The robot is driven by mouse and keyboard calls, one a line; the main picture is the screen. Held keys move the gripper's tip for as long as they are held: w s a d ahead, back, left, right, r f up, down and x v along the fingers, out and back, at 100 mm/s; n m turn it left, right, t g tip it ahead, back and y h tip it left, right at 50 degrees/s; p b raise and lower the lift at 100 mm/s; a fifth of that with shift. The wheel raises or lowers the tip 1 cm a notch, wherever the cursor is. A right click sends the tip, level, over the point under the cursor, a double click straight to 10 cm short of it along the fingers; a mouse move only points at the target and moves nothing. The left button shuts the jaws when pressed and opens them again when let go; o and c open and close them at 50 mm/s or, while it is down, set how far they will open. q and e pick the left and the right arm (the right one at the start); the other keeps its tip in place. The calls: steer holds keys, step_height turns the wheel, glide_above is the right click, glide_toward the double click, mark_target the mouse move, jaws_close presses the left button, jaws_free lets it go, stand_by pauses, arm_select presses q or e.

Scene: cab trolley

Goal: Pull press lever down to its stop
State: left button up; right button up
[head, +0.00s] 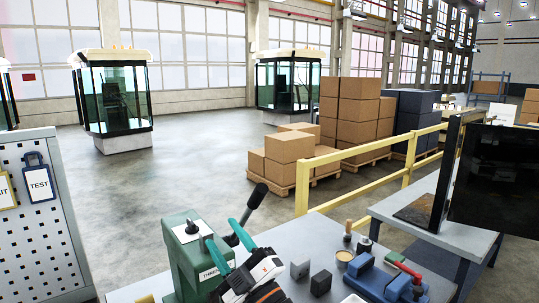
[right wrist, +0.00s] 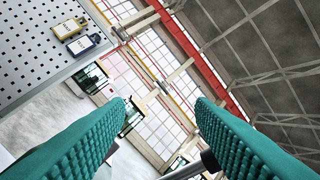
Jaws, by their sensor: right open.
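The green press (head: 186,258) stands on the grey bench at the lower middle of the head view. Its lever (head: 256,196) has a black grip and slants up to the right from the press. My right gripper (head: 219,230) is open, with its two teal fingers spread close to the press head and the lower part of the lever. In the right wrist view, a metal rod with a dark end (right wrist: 208,160), apparently the lever, shows low in the gap near the right finger. Nothing is held between the fingers. My left gripper is not in view.
A perforated panel (head: 38,235) with tags stands at left. A yellow railing (head: 380,181) runs behind the bench.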

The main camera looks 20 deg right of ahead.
steer(key=s+a+r+n+g+y, duration=0.2)
steer(key=a+r+n+g+y, duration=0.3)
steer(key=n+g, duration=0.4)
steer(key=s+a+r+n+g+y, duration=0.2)
steer(key=a+r+n+g+y, duration=0.35)
steer(key=n, duration=0.65)
steer(key=n+g+h, duration=0.2)
steer(key=n+h, duration=0.4)
steer(key=h, duration=1.4)
glide_toward(258, 206)
steer(key=p+x, duration=0.1)
steer(key=x, duration=0.2)
steer(key=p+x, duration=0.1)
steer(key=x, duration=0.2)
steer(key=p+x, duration=0.2)
steer(key=shift+w+f, duration=0.2)
steer(key=shift+w, duration=0.3)
